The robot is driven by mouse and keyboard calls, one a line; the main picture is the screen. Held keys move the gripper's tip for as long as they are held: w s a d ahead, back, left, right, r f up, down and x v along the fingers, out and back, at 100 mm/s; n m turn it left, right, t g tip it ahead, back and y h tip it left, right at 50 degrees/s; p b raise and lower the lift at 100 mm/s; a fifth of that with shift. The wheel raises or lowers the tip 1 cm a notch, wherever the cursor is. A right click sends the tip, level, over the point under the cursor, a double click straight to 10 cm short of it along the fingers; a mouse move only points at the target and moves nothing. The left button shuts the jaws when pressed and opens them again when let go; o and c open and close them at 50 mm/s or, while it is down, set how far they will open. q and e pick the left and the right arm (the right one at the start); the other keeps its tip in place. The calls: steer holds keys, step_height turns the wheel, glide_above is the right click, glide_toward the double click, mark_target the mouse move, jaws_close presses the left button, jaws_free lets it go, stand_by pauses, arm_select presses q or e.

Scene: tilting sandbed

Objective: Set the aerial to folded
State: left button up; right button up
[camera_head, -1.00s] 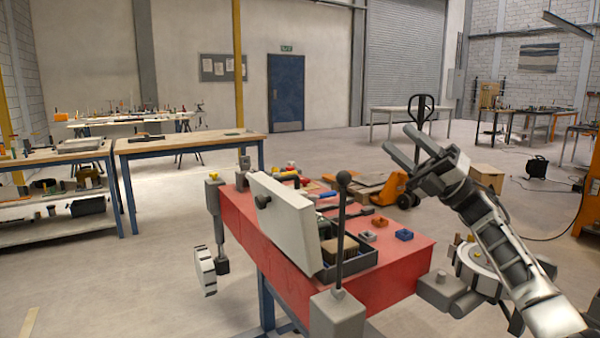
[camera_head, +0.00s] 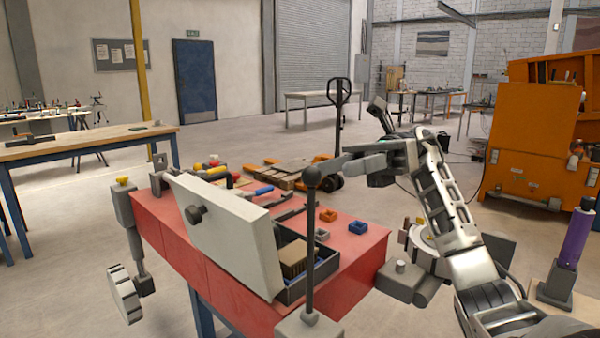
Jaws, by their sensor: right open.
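A thin dark rod with a ball on top (camera_head: 310,230) stands upright from a grey block (camera_head: 308,326) at the near edge of the red bench (camera_head: 345,285). It looks like the aerial, though I cannot be sure. My right gripper (camera_head: 360,138) is open and empty, with its fingers spread above the bench. Its lower finger shows close to the ball in the picture, just right of it; I cannot tell the gap in depth. My left gripper is not in view.
A pale tilted panel with a dark knob (camera_head: 225,235) stands on the bench beside a dark tray (camera_head: 322,262). Small blue and orange blocks lie behind. A white wheel (camera_head: 124,294) hangs at the left end. A purple cylinder (camera_head: 577,237) stands far right.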

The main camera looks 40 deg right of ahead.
mark_target(303, 177)
steer(key=a, duration=0.5)
steer(key=a+p, duration=0.1)
steer(key=a, duration=0.1)
steer(key=shift+w+a, duration=0.35)
jaws_close()
